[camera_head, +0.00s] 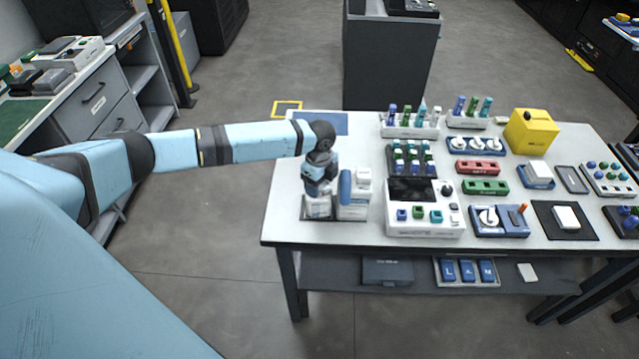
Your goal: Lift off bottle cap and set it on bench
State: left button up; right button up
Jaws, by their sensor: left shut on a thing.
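My left gripper (318,187) points down at the left end of the bench (285,215). It is shut at the top of a pale bottle (318,207), where the bottle cap sits between its fingers, mostly hidden by them. The bottle stands upright in a dark tray (345,219). I cannot tell whether the cap is still touching the bottle. My right gripper is not in view.
A blue and white container (346,195) stands close to the right of the bottle. A white device with a dark screen (425,212) is further right. Racks and a yellow box (531,132) fill the back. The bench's front left edge is clear.

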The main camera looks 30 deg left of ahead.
pick_arm(q)
notch_tip(320, 180, up, 20)
jog(key=shift+b, duration=0.4)
jog(key=shift+w+f, duration=0.1)
dwell(0.4)
